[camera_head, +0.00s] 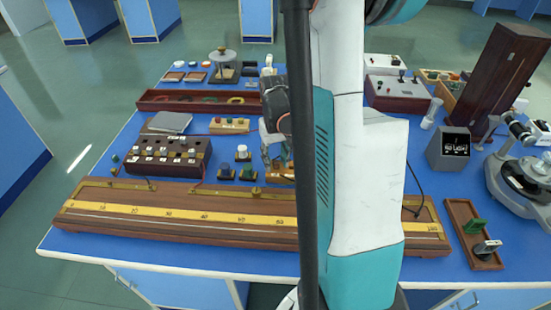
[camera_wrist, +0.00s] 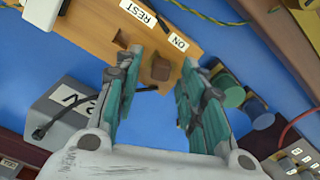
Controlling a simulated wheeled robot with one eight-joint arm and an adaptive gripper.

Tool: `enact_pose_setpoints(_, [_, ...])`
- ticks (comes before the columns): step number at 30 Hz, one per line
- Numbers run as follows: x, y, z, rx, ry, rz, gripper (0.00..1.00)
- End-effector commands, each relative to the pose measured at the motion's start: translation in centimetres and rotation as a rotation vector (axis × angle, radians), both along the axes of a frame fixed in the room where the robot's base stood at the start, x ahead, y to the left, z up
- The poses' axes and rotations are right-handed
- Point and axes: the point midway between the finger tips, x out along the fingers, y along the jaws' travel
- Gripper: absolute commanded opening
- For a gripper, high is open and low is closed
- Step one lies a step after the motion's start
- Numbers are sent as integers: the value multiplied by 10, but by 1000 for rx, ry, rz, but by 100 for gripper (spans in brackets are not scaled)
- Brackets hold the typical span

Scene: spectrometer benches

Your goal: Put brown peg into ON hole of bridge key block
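The bridge key block (camera_wrist: 205,30) is light wood with white REST and ON labels, at the top of the wrist view. The brown peg (camera_wrist: 160,69) stands at the block's edge side beside the ON label (camera_wrist: 179,42), apparently in the ON hole; its lower end is hidden. An empty dark hole (camera_wrist: 122,38) shows beside the REST label (camera_wrist: 138,12). My gripper (camera_wrist: 161,58) is open, its teal fingers on either side of the peg with gaps showing. In the head view, the block (camera_head: 284,178) is largely hidden by my gripper and arm.
A grey meter-like box (camera_wrist: 65,112) lies left of my gripper; green (camera_wrist: 228,92) and blue knobs stand close on the right. The long wooden scale board (camera_head: 150,210) runs along the front. A dark key box (camera_head: 165,155) stands to the left.

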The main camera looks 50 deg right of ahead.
Motion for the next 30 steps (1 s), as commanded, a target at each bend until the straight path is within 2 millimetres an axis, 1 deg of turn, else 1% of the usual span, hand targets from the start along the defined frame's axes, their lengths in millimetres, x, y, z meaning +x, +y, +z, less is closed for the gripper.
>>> enact_pose_setpoints(8, [0, 0, 0, 0, 0, 0, 40])
enact_pose_setpoints(11, [0, 0, 4, 0, 0, 0, 40])
enact_pose_setpoints(13, [0, 0, 11, 0, 0, 0, 40])
enact_pose_setpoints(17, [-1, 0, 32, 0, 0, 0, 40])
enact_pose_setpoints(24, [0, 0, 80, 0, 0, 0, 40])
enact_pose_setpoints(27, [0, 0, 96, 0, 0, 0, 40])
enact_pose_setpoints(30, [0, 0, 108, 0, 0, 0, 40])
